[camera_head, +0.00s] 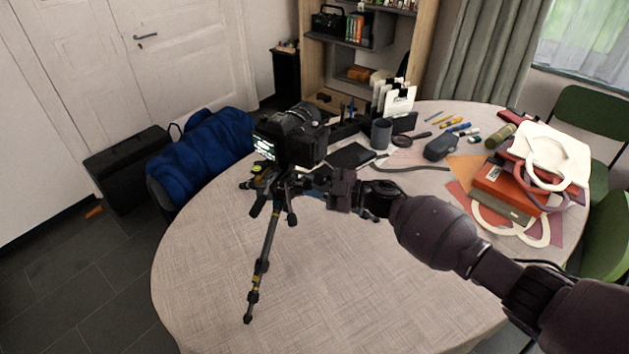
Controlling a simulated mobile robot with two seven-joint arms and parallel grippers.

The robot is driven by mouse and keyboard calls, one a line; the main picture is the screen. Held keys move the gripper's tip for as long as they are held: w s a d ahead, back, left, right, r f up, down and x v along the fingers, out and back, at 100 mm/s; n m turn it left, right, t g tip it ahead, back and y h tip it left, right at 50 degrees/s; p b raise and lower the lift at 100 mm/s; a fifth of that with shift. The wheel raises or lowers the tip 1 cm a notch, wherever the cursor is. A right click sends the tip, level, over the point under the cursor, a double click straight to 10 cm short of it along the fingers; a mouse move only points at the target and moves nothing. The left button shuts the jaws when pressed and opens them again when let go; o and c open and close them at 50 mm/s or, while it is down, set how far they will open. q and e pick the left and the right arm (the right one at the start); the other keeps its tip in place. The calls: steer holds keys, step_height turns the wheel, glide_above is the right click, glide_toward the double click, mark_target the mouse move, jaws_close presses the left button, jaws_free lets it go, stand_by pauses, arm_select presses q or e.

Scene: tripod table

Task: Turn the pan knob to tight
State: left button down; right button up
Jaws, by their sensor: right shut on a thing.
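A black camera (290,137) sits on top of a small tripod (264,255) that stands on the round table (330,290). The tripod head is under the camera, with dark handles and knobs around it. My right gripper (318,187) reaches in from the right, at the right side of the tripod head. It is shut on a small part there, apparently the pan knob, which the fingers mostly hide. I cannot read how far the knob is turned. My left gripper is not in view.
Behind the tripod are a dark cup (381,134), a desk organizer (402,119) and a grey case (441,147). Bags and folders (505,190) fill the table's right side. The front of the table is clear.

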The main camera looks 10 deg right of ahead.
steer(key=shift+m, duration=0.4)
steer(key=o, duration=0.9)
steer(key=shift+o, duration=0.2)
steer(key=v, duration=1.1)
steer(key=shift+a, duration=0.1)
